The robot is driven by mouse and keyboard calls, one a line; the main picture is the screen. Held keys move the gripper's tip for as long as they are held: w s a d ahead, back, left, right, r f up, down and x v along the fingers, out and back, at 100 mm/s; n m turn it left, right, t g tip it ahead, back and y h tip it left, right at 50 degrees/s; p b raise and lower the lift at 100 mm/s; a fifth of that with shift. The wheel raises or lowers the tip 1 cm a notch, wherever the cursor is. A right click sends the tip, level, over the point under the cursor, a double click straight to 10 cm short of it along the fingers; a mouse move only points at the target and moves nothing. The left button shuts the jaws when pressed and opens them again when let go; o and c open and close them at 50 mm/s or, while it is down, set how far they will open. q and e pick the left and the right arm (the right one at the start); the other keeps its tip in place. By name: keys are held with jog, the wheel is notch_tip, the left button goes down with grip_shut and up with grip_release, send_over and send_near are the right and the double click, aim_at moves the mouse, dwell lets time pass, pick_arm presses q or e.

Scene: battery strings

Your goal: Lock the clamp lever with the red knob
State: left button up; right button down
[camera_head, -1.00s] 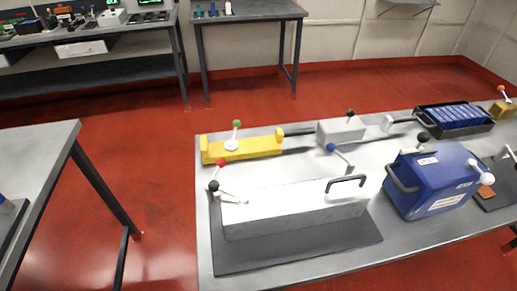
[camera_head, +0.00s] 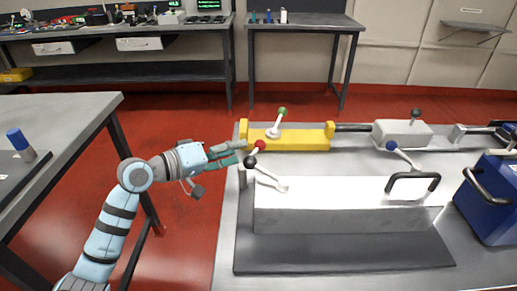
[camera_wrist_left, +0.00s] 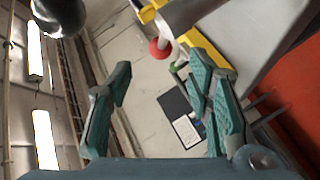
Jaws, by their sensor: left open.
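The red knob (camera_head: 260,144) tops a clamp lever at the left end of the long grey block (camera_head: 340,222), behind a black knob (camera_head: 250,162) on a white lever. My left gripper (camera_head: 240,152) reaches in from the left, its fingertips just left of the red knob. In the left wrist view the fingers (camera_wrist_left: 160,85) are open with nothing between them. The red knob (camera_wrist_left: 160,47) shows there beyond the fingertips, at the top middle. How the lever joins its base is hidden. My right gripper is in neither view.
A yellow fixture with a green knob (camera_head: 282,112) stands behind. A blue knob (camera_head: 391,145) on a lever and a black handle (camera_head: 412,184) are to the right. A blue case (camera_head: 490,200) is at the right edge. Another table (camera_head: 60,120) is at left.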

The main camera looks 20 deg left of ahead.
aim_at(259, 143)
pick_arm(q)
jog(key=b+x, duration=0.1)
jog(key=x, duration=0.7)
jog(key=shift+f, duration=0.15)
jog(key=shift+w+d+b, duration=0.25)
jog(key=shift+w+b, duration=0.05)
grip_shut()
jog(key=shift+a, duration=0.1)
